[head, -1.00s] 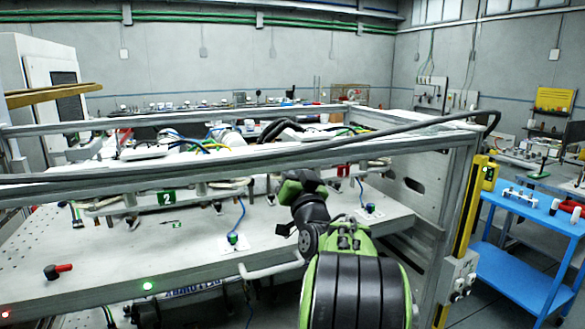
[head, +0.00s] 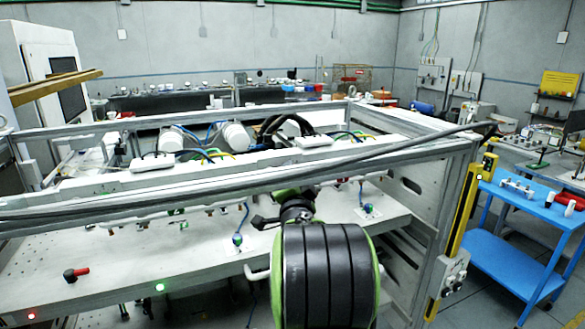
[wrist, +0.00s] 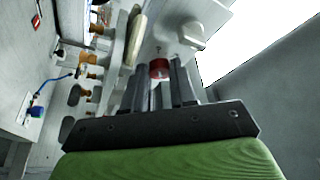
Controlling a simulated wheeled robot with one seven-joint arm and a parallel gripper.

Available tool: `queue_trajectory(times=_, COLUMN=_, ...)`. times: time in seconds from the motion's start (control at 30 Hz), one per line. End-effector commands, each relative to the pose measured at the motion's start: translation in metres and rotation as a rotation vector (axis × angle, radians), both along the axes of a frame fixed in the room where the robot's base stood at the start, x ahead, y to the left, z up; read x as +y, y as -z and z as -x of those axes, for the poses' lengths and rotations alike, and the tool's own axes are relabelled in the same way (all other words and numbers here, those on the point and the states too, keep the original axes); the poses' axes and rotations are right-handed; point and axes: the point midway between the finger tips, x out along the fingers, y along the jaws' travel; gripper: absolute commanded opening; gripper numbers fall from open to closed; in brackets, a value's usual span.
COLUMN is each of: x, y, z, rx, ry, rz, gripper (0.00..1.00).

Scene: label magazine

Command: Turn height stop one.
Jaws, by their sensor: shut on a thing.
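In the wrist view my gripper (wrist: 160,80) has its two dark fingers shut on a small red round knob, which I take to be height stop one (wrist: 159,68). The knob sits between the fingertips, beside a pale block (wrist: 190,36). Its lower part is hidden by the fingers. In the head view my thick black and green arm reaches in under the front rail (head: 200,182) of the frame. The gripper's fingertips and the held knob are hidden there behind the arm and rail.
Blue-cabled sensors (head: 237,240) stand on the pale table (head: 140,255), left and right of my arm. A red-handled black knob (head: 76,274) is at the left front. Several orange-brown fittings (wrist: 90,72) line the wrist view's left. A blue cart (head: 510,265) stands right.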

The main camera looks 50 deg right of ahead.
Motion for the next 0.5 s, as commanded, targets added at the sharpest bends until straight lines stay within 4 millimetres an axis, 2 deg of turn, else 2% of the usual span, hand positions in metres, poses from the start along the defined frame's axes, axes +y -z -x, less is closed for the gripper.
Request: queue_trajectory(times=0.5, x=0.0000, y=-0.0006, z=0.0004, rx=-0.037, ry=0.001, rz=-0.057, gripper=0.00)
